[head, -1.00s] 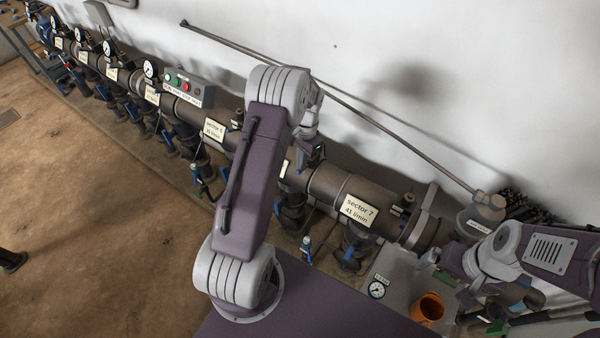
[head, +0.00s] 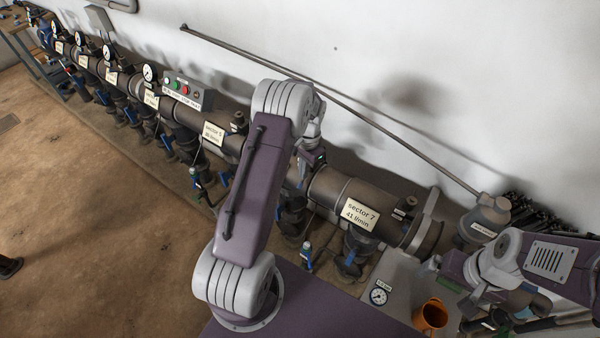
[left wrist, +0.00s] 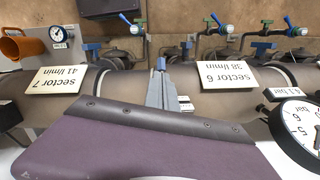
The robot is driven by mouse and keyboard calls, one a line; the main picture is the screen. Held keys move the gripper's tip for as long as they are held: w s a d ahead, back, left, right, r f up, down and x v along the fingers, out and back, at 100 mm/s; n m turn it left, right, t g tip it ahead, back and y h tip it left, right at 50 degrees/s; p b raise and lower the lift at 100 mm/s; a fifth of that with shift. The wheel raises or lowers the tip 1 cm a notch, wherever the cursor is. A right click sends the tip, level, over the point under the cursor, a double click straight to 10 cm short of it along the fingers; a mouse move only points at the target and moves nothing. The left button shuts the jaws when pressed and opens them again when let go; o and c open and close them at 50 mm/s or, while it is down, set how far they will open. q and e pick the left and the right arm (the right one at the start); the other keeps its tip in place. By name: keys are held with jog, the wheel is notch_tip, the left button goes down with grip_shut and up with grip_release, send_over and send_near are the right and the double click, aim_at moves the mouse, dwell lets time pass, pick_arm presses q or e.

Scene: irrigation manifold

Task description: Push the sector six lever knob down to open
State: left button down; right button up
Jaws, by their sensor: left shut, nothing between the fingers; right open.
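The sector six sign (left wrist: 215,77) hangs upside down on the brown pipe in the left wrist view; my arm covers it in the head view. My left gripper (left wrist: 161,80) is shut and empty, pointing past the pipe just left of that sign. A small blue knob (left wrist: 160,63) shows right at its fingertips; I cannot tell whether they touch. In the head view a blue lever (head: 278,208) shows below my left arm, whose fingertips are hidden there. My right gripper (head: 490,318) is open at the lower right.
The sector 7 sign (head: 362,213) and an orange mug (head: 431,314) beside a small gauge (head: 379,296) are to the right. A large pressure gauge (left wrist: 298,122) is near at the wrist view's right. A long rod (head: 330,92) leans along the wall.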

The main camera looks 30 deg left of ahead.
pick_arm(q)
jog(key=shift+w+d+r, duration=0.2)
jog(key=shift+w+r, duration=0.2)
jog(key=shift+w, duration=0.25)
jog(key=shift+w+d, duration=0.15)
jog(key=shift+w, duration=0.25)
notch_tip(320, 180, up, 9)
jog(key=b, duration=0.1)
jog(key=shift+w+d, duration=0.15)
jog(key=shift+w, duration=0.25)
